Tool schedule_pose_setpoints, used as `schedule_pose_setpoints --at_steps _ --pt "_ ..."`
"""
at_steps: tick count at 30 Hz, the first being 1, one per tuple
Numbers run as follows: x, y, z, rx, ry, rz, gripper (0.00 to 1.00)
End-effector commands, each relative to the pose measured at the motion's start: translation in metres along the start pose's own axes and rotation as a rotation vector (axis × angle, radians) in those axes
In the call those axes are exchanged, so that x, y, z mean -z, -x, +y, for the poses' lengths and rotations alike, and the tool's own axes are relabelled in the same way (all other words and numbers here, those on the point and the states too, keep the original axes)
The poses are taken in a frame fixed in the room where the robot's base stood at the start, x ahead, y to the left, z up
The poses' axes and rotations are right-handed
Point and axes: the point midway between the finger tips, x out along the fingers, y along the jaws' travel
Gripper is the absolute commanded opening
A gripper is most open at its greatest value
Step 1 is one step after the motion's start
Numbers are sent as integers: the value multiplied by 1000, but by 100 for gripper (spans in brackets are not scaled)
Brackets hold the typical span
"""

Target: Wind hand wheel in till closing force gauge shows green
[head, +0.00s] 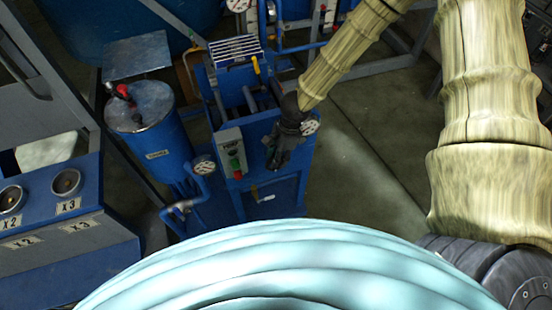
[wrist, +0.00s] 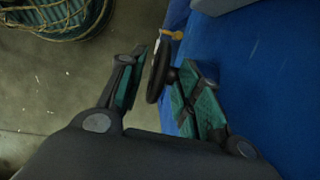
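A dark hand wheel (wrist: 154,80) shows nearly edge-on in the wrist view, beside the blue machine body. My gripper (wrist: 172,64) is open, with one finger on each side of the wheel. The right finger overlaps the wheel's hub side; I cannot tell whether either pad touches. In the head view my gripper (head: 276,155) is at the blue machine (head: 277,192) and hides the wheel. A small white dial gauge (head: 310,127) sits just right of my gripper. Its needle and colours are too small to read, and I cannot tell whether it is the closing force gauge.
A grey control box (head: 231,152) with green and red buttons is left of my gripper. Another gauge (head: 204,166) and a blue cylinder (head: 145,120) stand farther left. A yellow-handled valve (wrist: 172,35) is near the wheel. Open floor (head: 365,175) lies right of the machine.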

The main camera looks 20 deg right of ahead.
Motion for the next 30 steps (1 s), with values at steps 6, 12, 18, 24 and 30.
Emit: schedule_pose_setpoints --at_steps 6,12,18,24,30 --pt "0 33 0 2 -2 -3 34" --pt "0 62 0 2 -1 -3 34" --pt "0 86 0 0 0 -3 34" --pt "0 99 0 -1 2 -2 34" --pt "0 102 1 -2 2 -1 34"
